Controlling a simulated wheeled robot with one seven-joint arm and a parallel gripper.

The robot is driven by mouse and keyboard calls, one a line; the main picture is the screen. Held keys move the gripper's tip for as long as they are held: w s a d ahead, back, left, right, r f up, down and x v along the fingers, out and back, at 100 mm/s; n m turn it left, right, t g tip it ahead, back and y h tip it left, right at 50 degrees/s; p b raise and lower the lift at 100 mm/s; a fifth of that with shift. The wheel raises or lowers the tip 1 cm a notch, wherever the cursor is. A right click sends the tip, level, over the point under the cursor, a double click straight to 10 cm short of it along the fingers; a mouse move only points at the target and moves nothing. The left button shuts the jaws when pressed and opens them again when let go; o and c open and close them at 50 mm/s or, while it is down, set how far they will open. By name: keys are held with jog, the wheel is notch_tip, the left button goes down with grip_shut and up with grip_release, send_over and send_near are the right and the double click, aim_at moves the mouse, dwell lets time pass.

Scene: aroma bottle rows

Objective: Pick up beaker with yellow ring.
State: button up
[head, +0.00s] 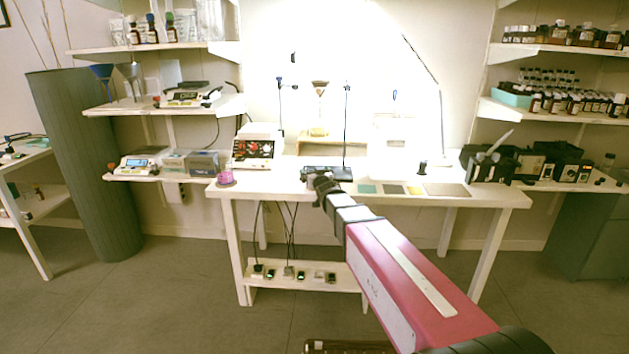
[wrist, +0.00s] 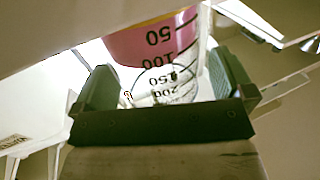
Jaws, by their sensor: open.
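A clear beaker with pink contents (wrist: 130,48) and black marks shows upside down in the wrist view, beyond and partly between my fingers. A thin yellowish band shows near its upper edge in that picture. My gripper (wrist: 165,72) is open, with nothing clearly held. In the head view my gripper (head: 325,188) is small and dark over the table's front edge, right of the pink beaker.
The white table (head: 300,187) holds a red-dialled device (head: 254,150), a dark flat device (head: 327,173), a ring stand with a funnel (head: 320,90) and flat coloured plates (head: 390,189). Shelves with bottles flank it. Floor in front is mostly clear.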

jog(key=shift+w+a, duration=0.2)
jog(key=shift+w, duration=0.45)
jog(key=shift+c, duration=0.4)
jog(key=c, duration=1.1)
jog(key=shift+o, duration=0.2)
jog(key=shift+s+r, duration=0.1)
